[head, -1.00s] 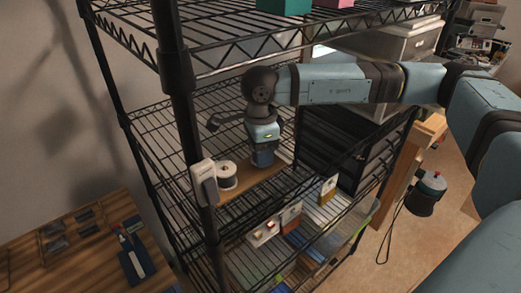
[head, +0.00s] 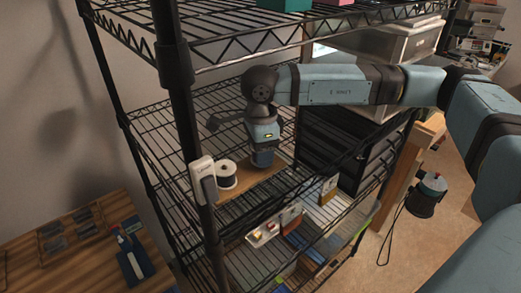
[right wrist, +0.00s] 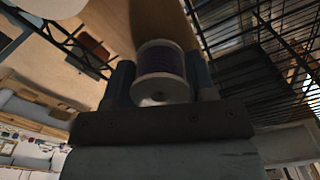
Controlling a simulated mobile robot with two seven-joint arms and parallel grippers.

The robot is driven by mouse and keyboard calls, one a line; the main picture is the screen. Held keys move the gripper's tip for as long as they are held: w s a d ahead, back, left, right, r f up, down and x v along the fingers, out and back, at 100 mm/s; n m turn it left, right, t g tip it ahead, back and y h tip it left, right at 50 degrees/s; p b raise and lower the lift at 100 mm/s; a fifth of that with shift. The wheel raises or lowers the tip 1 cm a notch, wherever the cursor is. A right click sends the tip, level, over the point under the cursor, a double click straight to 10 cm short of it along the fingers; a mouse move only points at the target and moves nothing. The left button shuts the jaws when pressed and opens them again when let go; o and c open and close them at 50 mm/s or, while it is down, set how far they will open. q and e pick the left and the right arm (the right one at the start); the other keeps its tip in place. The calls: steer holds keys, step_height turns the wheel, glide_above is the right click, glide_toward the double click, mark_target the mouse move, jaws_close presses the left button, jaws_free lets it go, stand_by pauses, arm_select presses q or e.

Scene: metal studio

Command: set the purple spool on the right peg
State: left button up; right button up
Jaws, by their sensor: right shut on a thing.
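My right gripper (head: 263,158) points down over the right part of a wooden board (head: 246,189) on the middle wire shelf. In the right wrist view the purple spool (right wrist: 160,62), dark purple thread between pale round flanges, sits between the two fingers of the right gripper (right wrist: 160,80), which is shut on it. In the head view the gripper hides this spool, and I cannot see the right peg or whether the spool touches it. Another spool (head: 226,174), with white flanges and dark thread, stands upright at the board's left end. My left gripper is not in view.
A black shelf post (head: 186,130) with a pale device (head: 203,180) on it stands in front of the left spool. The upper wire shelf (head: 250,38) is above my arm. Boxes (head: 275,226) stand on the shelf below. A wooden table (head: 80,240) is at left.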

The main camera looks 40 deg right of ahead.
steer(key=shift+f+b, duration=0.35)
steer(key=shift+f, duration=0.15)
steer(key=o, duration=0.6)
steer(key=shift+o, duration=0.2)
steer(key=shift+r, duration=0.1)
